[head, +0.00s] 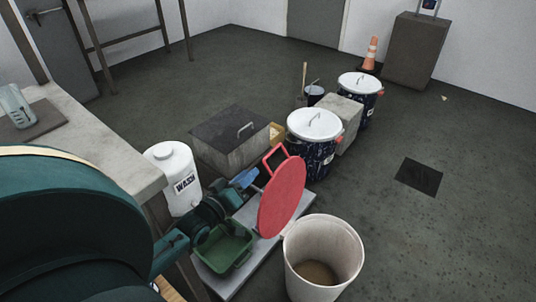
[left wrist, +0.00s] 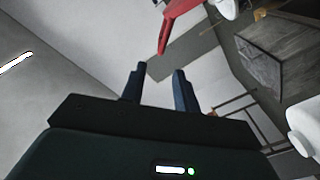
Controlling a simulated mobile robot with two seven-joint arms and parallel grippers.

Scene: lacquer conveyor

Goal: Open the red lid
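The red lid (head: 281,198) is a round disc standing nearly upright on its edge, with a red bar handle (head: 268,160) at its upper left. Part of something red, which looks like the lid's handle, shows at the top of the left wrist view (left wrist: 178,20). My left gripper (head: 246,179) is just left of the lid in the head view, below the handle. In the left wrist view its two fingers (left wrist: 160,73) are apart with nothing between them, and the red part is beyond the tips. What the lid is attached to is hidden. My right gripper is not in view.
A white bucket (head: 303,242) stands right of the lid. A green tray (head: 212,262) sits on a grey slab (head: 238,282) below my gripper. A white WASH jug (head: 168,160), a dark-topped box (head: 208,148) and white-lidded drums (head: 314,124) stand behind.

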